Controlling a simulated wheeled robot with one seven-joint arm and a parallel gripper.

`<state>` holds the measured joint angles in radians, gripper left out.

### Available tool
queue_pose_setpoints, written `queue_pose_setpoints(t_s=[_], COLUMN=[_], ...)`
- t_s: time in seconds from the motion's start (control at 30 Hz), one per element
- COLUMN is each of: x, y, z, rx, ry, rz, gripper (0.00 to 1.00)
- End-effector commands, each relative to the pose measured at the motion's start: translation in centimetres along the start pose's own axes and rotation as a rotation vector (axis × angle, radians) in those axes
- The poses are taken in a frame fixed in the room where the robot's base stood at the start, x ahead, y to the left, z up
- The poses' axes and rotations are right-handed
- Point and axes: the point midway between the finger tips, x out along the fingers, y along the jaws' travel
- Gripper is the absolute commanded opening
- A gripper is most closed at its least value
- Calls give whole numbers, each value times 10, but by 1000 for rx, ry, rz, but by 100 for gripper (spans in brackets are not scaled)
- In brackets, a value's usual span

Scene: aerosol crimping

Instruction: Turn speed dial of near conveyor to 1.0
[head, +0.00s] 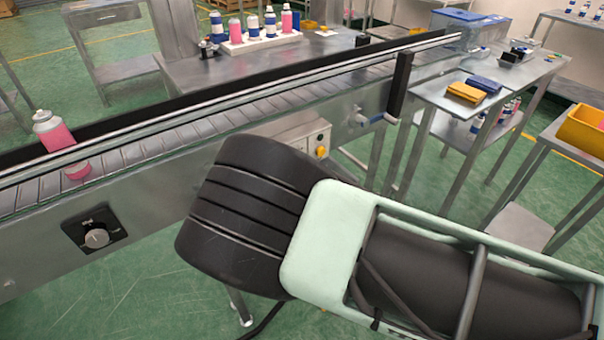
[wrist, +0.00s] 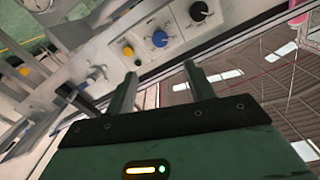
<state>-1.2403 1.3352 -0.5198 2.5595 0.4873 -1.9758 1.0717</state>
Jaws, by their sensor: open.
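The near conveyor (head: 140,215) runs diagonally across the head view. Its speed dial (head: 96,238), a pale round knob on a black plate, sits on the side panel at left; its setting is too small to read. My gripper (wrist: 160,70) shows in the wrist view with its two fingers apart and nothing between them. Beyond the fingertips is a light panel with a blue knob (wrist: 160,39), a black knob (wrist: 199,11) and a yellow knob (wrist: 128,51). I cannot make out the speed dial in the wrist view. My gripper does not show in the head view.
A pink bottle (head: 52,130) stands on the belt at left. A grey box with a yellow knob (head: 321,152) hangs under the conveyor. A side table (head: 440,100) with yellow and blue items stands at right. The floor before the dial is clear.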

Motion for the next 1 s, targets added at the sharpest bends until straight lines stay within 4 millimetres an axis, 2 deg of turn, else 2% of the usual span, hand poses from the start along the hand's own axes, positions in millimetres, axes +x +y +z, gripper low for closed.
queue_pose_setpoints(t_s=[0.23,0.47,0.5,1.0], x=[18,35,38,61], y=[4,2,1,1], z=[5,-2,4,5], rx=[12,4,-1,-1], ry=[-6,10,6,6], rz=[16,0,-5,-4], gripper=[54,54,54,54])
